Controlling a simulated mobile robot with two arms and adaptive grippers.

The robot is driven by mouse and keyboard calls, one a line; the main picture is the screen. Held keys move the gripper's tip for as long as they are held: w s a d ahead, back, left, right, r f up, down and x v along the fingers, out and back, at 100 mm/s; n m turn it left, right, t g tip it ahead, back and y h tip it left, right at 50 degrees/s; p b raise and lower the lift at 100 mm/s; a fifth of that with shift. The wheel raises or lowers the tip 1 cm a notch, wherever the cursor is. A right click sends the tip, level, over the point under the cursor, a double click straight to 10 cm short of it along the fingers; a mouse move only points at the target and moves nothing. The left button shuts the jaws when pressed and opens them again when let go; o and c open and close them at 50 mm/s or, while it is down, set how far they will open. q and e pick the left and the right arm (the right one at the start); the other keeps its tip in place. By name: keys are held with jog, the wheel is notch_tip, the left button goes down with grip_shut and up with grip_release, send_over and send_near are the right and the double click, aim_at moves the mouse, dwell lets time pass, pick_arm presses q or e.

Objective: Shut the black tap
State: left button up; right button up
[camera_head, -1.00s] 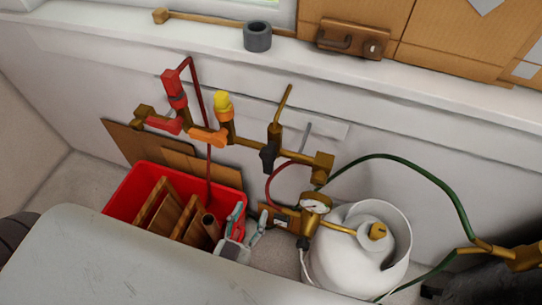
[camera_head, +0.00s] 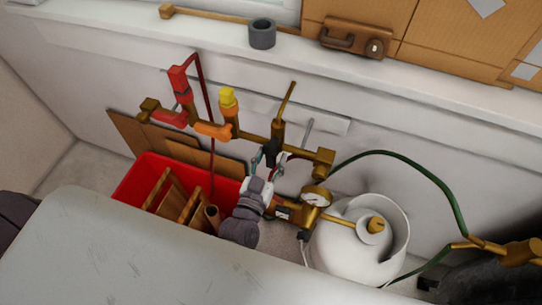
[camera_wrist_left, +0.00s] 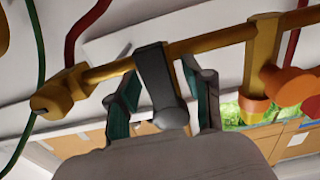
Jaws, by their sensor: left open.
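The black tap (camera_head: 273,150) is on the brass pipe on the wall, at the middle of the head view, with its dark lever pointing down. In the left wrist view the black tap's lever (camera_wrist_left: 155,78) lies between my two fingers. My left gripper (camera_head: 270,163) is open around the lever, with a gap visible beside it. It also shows at the bottom of the left wrist view (camera_wrist_left: 160,90). The lower end of the lever is partly hidden by the gripper. My right gripper is not in view.
A red tap (camera_head: 168,118), an orange tap (camera_head: 212,131) and a yellow knob (camera_head: 228,98) sit left along the pipe. A pressure gauge (camera_head: 316,196) and white gas cylinder (camera_head: 345,250) stand right. A red crate (camera_head: 135,187) with wooden pieces is below left.

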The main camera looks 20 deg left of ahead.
pick_arm(q)
grip_shut()
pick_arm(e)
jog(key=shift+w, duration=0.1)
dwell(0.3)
pick_arm(q)
jog(key=shift+a, duration=0.1)
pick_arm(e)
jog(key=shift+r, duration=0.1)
